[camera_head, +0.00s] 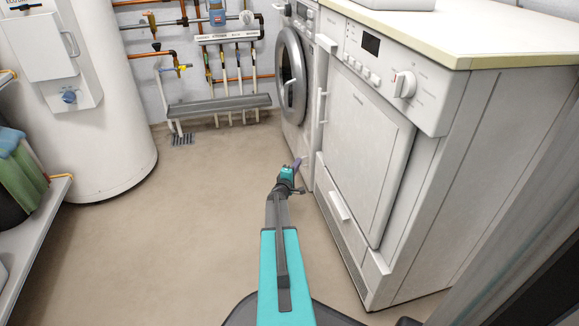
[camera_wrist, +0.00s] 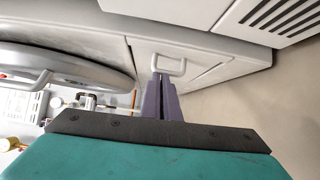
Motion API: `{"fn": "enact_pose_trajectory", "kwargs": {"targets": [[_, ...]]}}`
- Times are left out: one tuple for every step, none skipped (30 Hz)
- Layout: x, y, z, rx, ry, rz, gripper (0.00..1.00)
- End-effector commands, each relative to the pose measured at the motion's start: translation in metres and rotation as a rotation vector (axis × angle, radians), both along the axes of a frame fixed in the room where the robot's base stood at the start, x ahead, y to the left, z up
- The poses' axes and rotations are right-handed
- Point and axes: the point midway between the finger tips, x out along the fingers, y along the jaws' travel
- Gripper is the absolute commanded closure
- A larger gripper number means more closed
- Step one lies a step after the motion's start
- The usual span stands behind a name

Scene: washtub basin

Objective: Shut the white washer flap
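The white washer (camera_head: 293,85) with a round grey door stands behind the nearer white machine. In the wrist view, a low white panel, seemingly the washer flap (camera_wrist: 200,72), carries a pale loop handle (camera_wrist: 170,66). I cannot tell how far it stands open. My gripper (camera_head: 297,165) is low beside the washer's base in the head view. In the wrist view its purple fingers (camera_wrist: 160,78) are together, their tips at or just in front of the handle's left end. Nothing shows held between them. My arm and the near machine hide part of the flap area.
The nearer white machine (camera_head: 370,140) stands to the right under a worktop (camera_head: 450,30). A white boiler (camera_head: 95,120) and a shelf (camera_head: 35,235) stand at the left. Pipes and a grey ledge (camera_head: 220,105) line the back wall. The beige floor (camera_head: 185,230) between is clear.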

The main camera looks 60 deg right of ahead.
Motion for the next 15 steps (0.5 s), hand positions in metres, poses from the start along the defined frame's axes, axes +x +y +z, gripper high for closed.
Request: {"fn": "enact_pose_trajectory", "kwargs": {"targets": [[-0.023, -0.025, 0.006, -0.014, -0.014, -0.048, 1.00], [-0.023, -0.025, 0.006, -0.014, -0.014, -0.047, 1.00], [-0.023, -0.025, 0.006, -0.014, -0.013, -0.047, 1.00], [-0.023, -0.024, 0.006, -0.014, -0.013, -0.047, 1.00], [-0.022, -0.024, 0.006, -0.014, -0.013, -0.046, 1.00], [-0.022, -0.023, 0.006, -0.014, -0.013, -0.046, 1.00], [-0.021, -0.022, 0.006, -0.013, -0.012, -0.045, 1.00], [-0.020, -0.020, 0.006, -0.013, -0.012, -0.044, 1.00], [-0.019, -0.018, 0.006, -0.013, -0.012, -0.042, 1.00], [-0.018, -0.017, 0.006, -0.012, -0.012, -0.041, 1.00], [-0.017, -0.015, 0.006, -0.011, -0.012, -0.040, 1.00], [-0.015, -0.011, 0.006, -0.012, -0.011, -0.038, 1.00], [-0.013, -0.008, 0.006, -0.011, -0.011, -0.036, 1.00], [-0.012, -0.005, 0.006, -0.011, -0.011, -0.034, 1.00], [-0.009, -0.001, 0.005, -0.012, -0.010, -0.032, 1.00]]}}
